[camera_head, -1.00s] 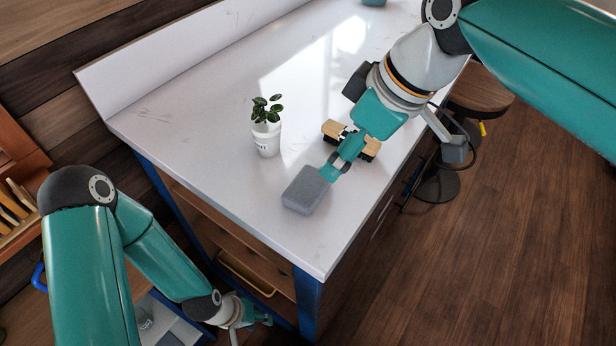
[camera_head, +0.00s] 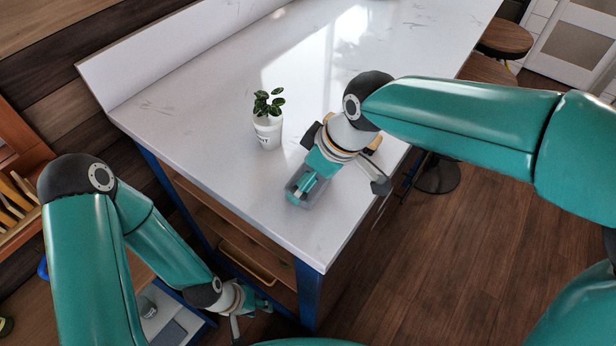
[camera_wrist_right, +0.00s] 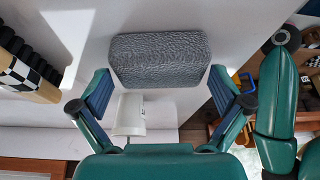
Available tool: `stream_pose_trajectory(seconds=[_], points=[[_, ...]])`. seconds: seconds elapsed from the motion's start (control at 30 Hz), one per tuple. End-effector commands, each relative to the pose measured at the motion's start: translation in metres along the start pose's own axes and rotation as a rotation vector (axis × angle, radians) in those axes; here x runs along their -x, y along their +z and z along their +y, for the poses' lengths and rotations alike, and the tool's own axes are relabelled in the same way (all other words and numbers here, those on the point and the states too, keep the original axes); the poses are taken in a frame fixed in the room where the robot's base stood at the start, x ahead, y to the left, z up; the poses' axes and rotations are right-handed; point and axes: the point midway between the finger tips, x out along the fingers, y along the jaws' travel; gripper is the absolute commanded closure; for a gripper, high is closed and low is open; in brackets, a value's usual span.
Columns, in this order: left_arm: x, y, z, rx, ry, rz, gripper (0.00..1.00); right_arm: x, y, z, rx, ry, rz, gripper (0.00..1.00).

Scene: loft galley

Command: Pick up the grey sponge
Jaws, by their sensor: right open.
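The grey sponge (camera_head: 314,198) lies on the white countertop near its front corner, partly hidden under my right gripper (camera_head: 303,188) in the head view. In the right wrist view the sponge (camera_wrist_right: 160,60) shows whole, just ahead of the two fingers. My right gripper (camera_wrist_right: 162,92) is open and empty, with one finger to each side of the sponge's width. I cannot tell whether the fingers touch it. My left gripper (camera_head: 252,304) hangs low beside the counter's drawers, away from the sponge; its jaw opening is unclear.
A potted plant in a white cup (camera_head: 267,132) stands on the countertop (camera_head: 200,125) behind the sponge. A wooden toy-like thing (camera_wrist_right: 25,72) with checkered parts lies close to the right gripper. The counter's far part is clear. Stools (camera_head: 505,40) stand at the right.

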Motion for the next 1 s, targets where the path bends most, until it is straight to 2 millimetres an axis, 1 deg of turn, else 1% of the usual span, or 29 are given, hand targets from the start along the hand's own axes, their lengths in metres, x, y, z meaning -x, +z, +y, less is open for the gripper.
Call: stream_pose_trajectory(seconds=[0.03,0.1,0.33,0.47,0.5,0.53,0.83,1.0], points=[[0.0013,0.0,0.0005,0.0,0.0,0.0,0.6,-0.0053,0.0008,-0.0001,-0.001,-0.001,-0.003,0.0],[0.0015,0.0001,0.0006,0.0,0.0,0.0,0.6,-0.0097,0.0007,0.0001,-0.001,0.0,-0.001,0.0],[0.0011,0.0002,0.0004,0.0,0.0,0.0,0.6,-0.0109,0.0009,0.0004,-0.001,0.001,0.001,0.0],[0.0011,0.0002,0.0004,0.0,0.0,0.0,0.6,-0.0107,0.0009,0.0005,-0.001,0.001,0.001,0.22],[0.0011,0.0002,0.0004,0.0,0.0,0.0,0.6,-0.0107,0.001,0.0005,-0.001,0.001,0.0,0.28],[0.0011,0.0002,0.0004,0.0,0.0,0.0,0.6,-0.0107,0.001,0.0005,-0.001,0.001,0.0,0.31],[0.001,0.0001,0.0004,0.0,0.0,0.0,0.6,-0.0097,0.0007,0.0006,-0.001,0.002,0.001,0.31],[0.0005,0.0001,0.0002,0.0,0.0,0.0,0.6,-0.0026,-0.0027,0.0007,0.0,0.002,0.002,0.31]])
